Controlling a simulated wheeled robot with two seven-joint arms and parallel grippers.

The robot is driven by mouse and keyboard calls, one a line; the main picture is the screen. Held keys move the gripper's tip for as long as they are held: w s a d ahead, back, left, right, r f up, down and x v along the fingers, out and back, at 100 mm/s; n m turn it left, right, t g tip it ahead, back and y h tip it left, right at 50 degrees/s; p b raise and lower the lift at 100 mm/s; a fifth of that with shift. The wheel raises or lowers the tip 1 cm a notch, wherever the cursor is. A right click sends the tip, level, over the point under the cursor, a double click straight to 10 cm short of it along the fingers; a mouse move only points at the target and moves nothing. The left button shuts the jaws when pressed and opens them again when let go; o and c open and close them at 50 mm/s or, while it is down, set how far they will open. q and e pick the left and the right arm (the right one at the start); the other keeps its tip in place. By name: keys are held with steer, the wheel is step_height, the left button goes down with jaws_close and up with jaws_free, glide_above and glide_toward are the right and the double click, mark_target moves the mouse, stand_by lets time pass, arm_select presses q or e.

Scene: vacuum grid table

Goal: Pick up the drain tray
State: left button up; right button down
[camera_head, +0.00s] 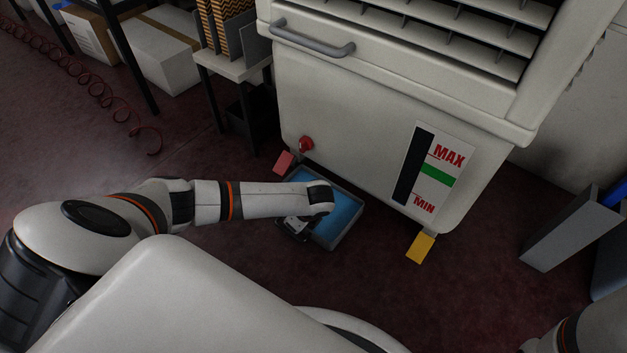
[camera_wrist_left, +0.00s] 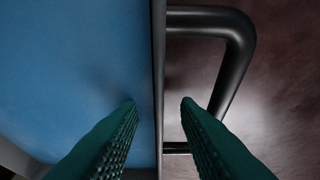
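The drain tray (camera_head: 349,231) is a shallow grey tray with a blue inside, on the floor at the lower front of the white machine. My left arm reaches over it and hides part of it. My left gripper (camera_head: 293,228) is at the tray's near left side. In the left wrist view, its green ridged fingers (camera_wrist_left: 157,103) are apart on either side of the tray's thin wall (camera_wrist_left: 158,60). The left finger is over the blue inside; the right one is over the gap inside the dark handle (camera_wrist_left: 235,45). Contact cannot be told. My right gripper is out of view.
The white machine (camera_head: 370,120) stands just behind the tray, with a red valve knob (camera_head: 305,145) and a yellow tab (camera_head: 420,248) low on it. A small shelf stand (camera_head: 235,65) is to its left. A grey panel (camera_head: 570,228) stands at right. Dark floor is clear in front.

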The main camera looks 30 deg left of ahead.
arm_select(q)
steer(key=shift+f+p, duration=0.25)
steer(key=shift+p, duration=0.05)
stand_by(0.5)
jaws_close()
